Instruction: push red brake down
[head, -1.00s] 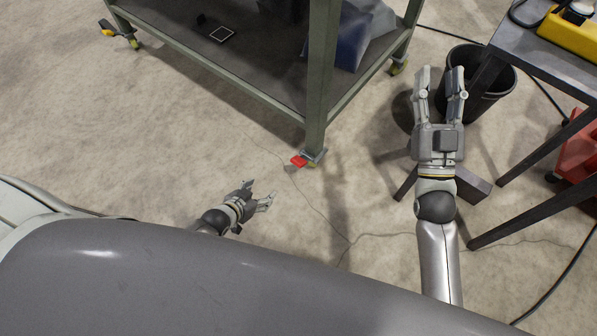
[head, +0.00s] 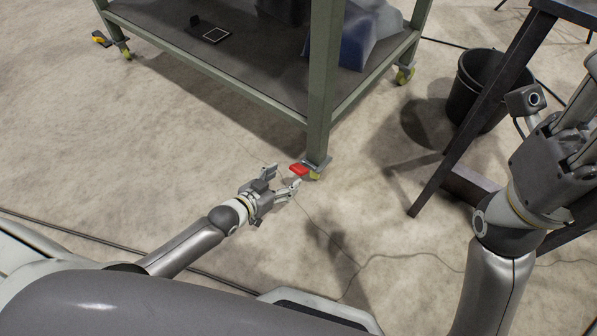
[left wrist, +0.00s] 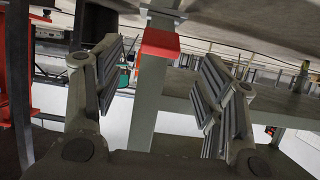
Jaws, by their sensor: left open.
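The red brake (head: 299,170) is a small pedal on the caster at the foot of the green cart's near leg. It also shows in the left wrist view (left wrist: 160,43), between the two fingers and beyond them. My left gripper (head: 283,178) is open and empty, low near the floor just left of the brake, with its fingers pointing toward it. In the left wrist view the open fingers (left wrist: 160,85) stand on both sides of the cart leg's picture. I cannot tell whether a fingertip touches the brake. My right gripper (head: 565,135) is at the right edge, partly cut off.
The green cart (head: 322,75) has a low shelf holding a blue item. A black bin (head: 478,90) and a dark table leg (head: 480,115) stand on the right. The floor left of the cart is clear.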

